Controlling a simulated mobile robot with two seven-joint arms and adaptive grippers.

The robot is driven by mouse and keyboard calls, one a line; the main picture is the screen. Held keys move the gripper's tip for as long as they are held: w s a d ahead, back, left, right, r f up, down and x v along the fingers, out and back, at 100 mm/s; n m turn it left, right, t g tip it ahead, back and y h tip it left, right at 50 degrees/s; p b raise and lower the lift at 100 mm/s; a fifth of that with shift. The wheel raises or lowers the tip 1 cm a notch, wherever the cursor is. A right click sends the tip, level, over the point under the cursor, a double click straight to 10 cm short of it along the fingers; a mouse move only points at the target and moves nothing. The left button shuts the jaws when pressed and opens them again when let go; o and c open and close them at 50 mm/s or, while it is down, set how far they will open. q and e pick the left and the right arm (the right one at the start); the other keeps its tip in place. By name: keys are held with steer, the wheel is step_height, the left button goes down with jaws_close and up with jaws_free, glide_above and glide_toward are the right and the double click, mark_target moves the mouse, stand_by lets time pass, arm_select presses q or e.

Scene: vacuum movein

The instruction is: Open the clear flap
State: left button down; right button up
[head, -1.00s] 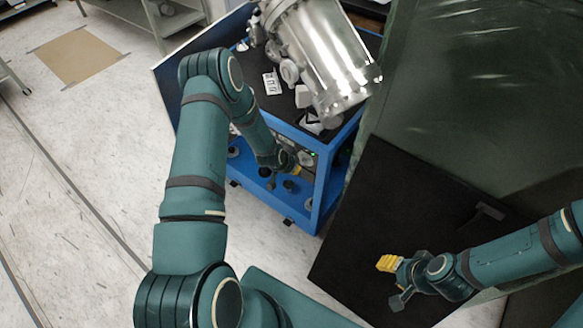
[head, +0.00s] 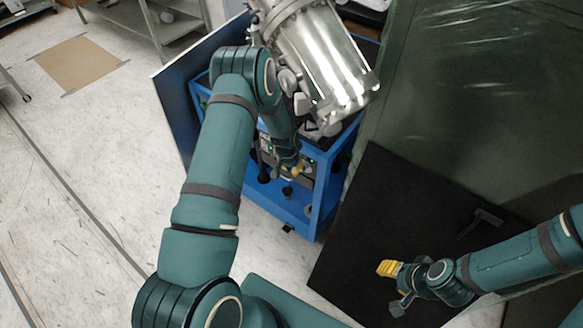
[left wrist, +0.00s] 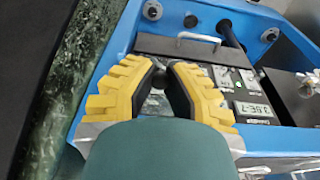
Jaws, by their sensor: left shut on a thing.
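The clear flap (head: 450,75) is a large, dark green, see-through sheet with shiny creases on the right of the head view. In the left wrist view it seems to show as a mottled green strip (left wrist: 72,85) on the left. My left gripper (head: 298,168) is at the front of the blue cart, apart from the flap. In the left wrist view its yellow fingers (left wrist: 160,80) are closed around a small dark handle or knob on the cart. My right gripper (head: 388,270) is in front of a black panel, below the flap; its finger gap is unclear.
The blue cart (head: 318,200) carries a large shiny metal cylinder (head: 325,60) and instruments with displays (left wrist: 252,108). The black panel (head: 400,195) stands close to its right. Metal shelving (head: 170,28) is at the back.

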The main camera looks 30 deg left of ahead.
arm_select(q)
steer(key=shift+s, duration=0.15)
steer(key=c, duration=0.9)
jaws_free()
steer(key=shift+a, duration=0.1)
steer(key=shift+r, duration=0.4)
step_height(320, 180, up, 7)
steer(key=s, duration=0.1)
steer(key=shift+s+f, duration=0.15)
steer(key=shift+f, duration=0.05)
